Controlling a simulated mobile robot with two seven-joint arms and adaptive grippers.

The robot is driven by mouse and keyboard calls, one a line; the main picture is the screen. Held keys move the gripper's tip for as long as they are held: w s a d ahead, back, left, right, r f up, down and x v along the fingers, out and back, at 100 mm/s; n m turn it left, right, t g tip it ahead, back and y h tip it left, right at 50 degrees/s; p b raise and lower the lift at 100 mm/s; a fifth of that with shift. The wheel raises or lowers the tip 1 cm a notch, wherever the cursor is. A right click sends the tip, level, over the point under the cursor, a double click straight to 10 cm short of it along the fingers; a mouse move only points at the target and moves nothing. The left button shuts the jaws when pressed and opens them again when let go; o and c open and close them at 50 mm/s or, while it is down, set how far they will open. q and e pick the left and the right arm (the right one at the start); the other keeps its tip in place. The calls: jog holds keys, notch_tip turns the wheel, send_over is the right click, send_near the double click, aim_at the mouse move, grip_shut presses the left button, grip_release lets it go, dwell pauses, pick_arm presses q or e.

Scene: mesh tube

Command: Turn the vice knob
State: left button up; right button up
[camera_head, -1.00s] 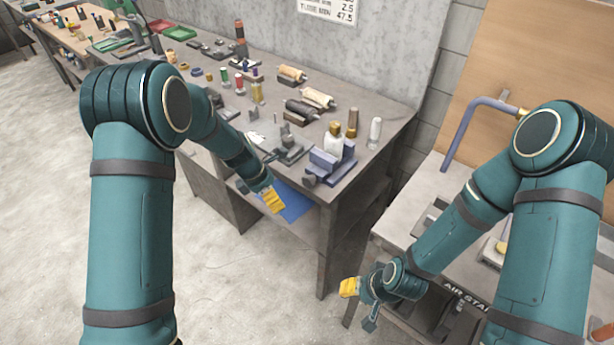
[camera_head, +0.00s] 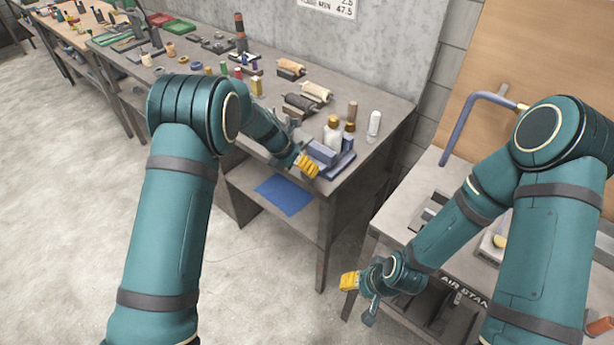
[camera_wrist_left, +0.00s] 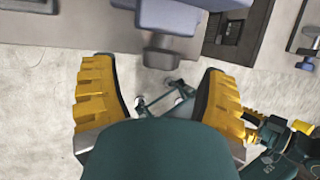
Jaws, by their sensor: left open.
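The blue-grey vice (camera_head: 345,160) stands at the near right corner of the long workbench. My left gripper (camera_head: 307,165) is at the vice's near left side in the head view and hides its knob there. In the left wrist view the vice body (camera_wrist_left: 180,16) is at the top, and its grey knob (camera_wrist_left: 162,57) sticks out towards the gap between the open yellow fingers of my left gripper (camera_wrist_left: 156,84). The knob is just beyond the fingertips and appears untouched. My right gripper (camera_head: 358,297) hangs low by the side table; its opening is unclear.
Rollers (camera_head: 315,92) and small coloured parts lie further along the bench (camera_head: 385,92). A blue sheet (camera_head: 284,194) lies on the lower shelf. The floor in front is clear.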

pick_arm(q)
jog(key=shift+x, duration=2)
jog(key=c, duration=1.2)
